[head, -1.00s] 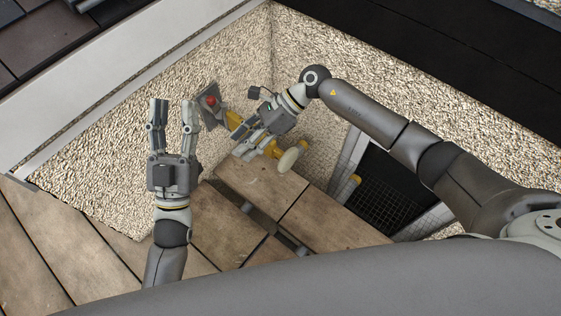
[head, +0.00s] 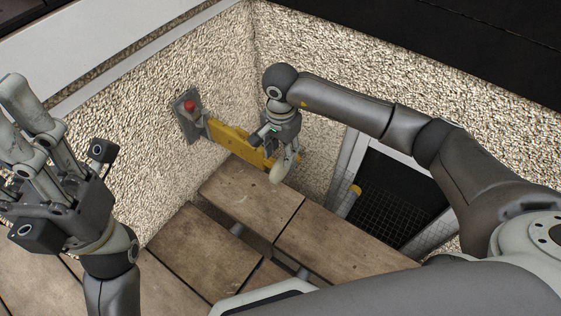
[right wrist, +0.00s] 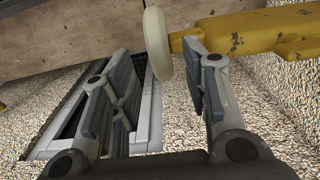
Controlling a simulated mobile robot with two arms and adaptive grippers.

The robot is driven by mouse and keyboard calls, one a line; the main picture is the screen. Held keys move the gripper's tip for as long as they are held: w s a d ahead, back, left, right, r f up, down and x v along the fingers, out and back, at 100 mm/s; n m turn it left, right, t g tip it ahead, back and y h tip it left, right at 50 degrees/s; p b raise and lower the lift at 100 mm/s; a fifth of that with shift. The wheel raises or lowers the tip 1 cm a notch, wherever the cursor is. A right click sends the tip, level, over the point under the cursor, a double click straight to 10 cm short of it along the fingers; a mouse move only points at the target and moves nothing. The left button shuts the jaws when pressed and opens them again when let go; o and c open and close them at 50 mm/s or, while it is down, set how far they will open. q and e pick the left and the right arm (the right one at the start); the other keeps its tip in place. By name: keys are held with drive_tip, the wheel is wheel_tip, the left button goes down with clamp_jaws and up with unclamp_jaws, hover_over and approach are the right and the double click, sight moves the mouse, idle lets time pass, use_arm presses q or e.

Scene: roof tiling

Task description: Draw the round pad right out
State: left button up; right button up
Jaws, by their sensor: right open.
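The round pad (head: 282,167) is a cream disc at the near end of a worn yellow arm (head: 228,136) along the pebbled wall. My right gripper (head: 276,146) is at the pad end of that arm, its fingers partly hidden in the head view. In the right wrist view, my right gripper (right wrist: 158,72) is open, and the pad (right wrist: 157,44) shows edge-on in the gap by the fingertips. The right finger overlaps the end of the yellow arm (right wrist: 252,32); contact cannot be told. My left gripper (head: 22,130) is open and empty, raised at the left.
A grey plate with a red button (head: 190,106) is on the wall at the yellow arm's far end. Wooden boards (head: 250,195) lie below, with gaps. A dark grated opening (head: 392,190) with a pale frame is at the right. Pebbled walls meet in a corner behind.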

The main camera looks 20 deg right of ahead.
sight(281, 159)
drive_tip(key=shift+f+b, duration=0.45)
drive_tip(key=shift+f, duration=1.35)
clamp_jaws()
